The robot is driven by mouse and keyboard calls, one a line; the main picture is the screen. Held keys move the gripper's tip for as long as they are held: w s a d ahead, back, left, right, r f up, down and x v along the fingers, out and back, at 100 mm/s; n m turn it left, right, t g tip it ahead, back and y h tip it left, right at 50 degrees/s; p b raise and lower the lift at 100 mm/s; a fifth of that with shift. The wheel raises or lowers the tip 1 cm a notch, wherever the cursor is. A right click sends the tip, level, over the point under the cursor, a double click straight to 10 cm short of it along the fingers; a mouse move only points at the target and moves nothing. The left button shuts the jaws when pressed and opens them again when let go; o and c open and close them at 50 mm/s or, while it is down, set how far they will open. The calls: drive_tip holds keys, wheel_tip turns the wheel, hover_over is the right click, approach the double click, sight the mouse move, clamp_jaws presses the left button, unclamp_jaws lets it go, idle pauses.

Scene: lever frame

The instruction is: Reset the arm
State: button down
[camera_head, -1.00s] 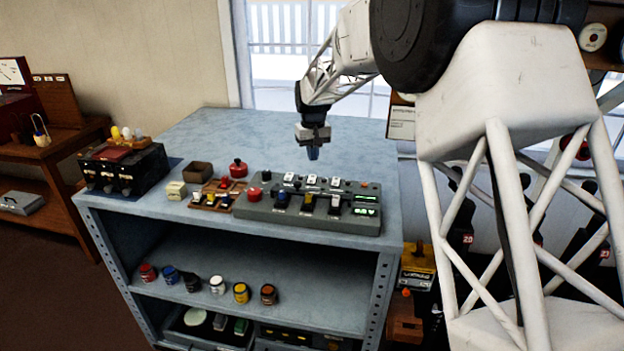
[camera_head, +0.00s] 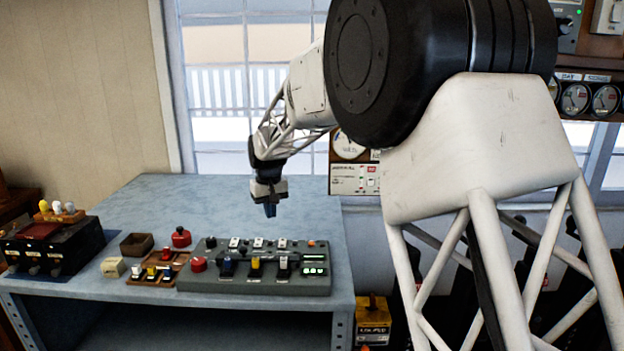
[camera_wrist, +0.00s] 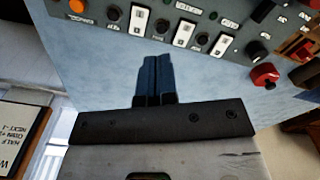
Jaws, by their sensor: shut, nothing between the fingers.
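My gripper (camera_head: 270,210) hangs above the back part of the grey-blue bench, with its fingers pointing down. Its two blue fingers (camera_wrist: 153,80) are together with nothing between them in the wrist view. A grey control panel (camera_head: 217,283) lies on the bench in front of and below the gripper, apart from it. The panel has blue, yellow and white levers along its front, white switches behind, a red button (camera_head: 198,264) at its left and a lit green display (camera_head: 314,272). In the wrist view its switches (camera_wrist: 184,33) and an orange lamp (camera_wrist: 77,6) show near the top edge.
Left of the panel are a small brown lever board (camera_head: 160,270), a red knob (camera_head: 181,237), an empty brown tray (camera_head: 137,244), a cream block (camera_head: 113,267) and a black lever box (camera_head: 50,250). The bench (camera_head: 200,200) is clear behind them. A window stands behind.

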drive_tip(key=s+d+r+m+t, duration=0.1)
drive_tip(key=s+d+r, duration=0.3)
drive_tip(key=s+d, duration=0.75)
drive_tip(key=s+d+r+m, duration=0.2)
drive_tip(key=s+d+r, duration=0.2)
drive_tip(key=s+d, duration=0.7)
drive_tip(key=s+d+f+m, duration=0.1)
drive_tip(key=s+d+f, duration=0.2)
drive_tip(key=s, duration=1)
drive_tip(key=s+d+f+m+t, duration=0.1)
drive_tip(key=s+d+f, duration=0.2)
drive_tip(key=s, duration=1.1)
drive_tip(key=d, duration=0.3)
drive_tip(key=shift+s+d+m, duration=0.25)
drive_tip(key=shift+s+m, duration=0.05)
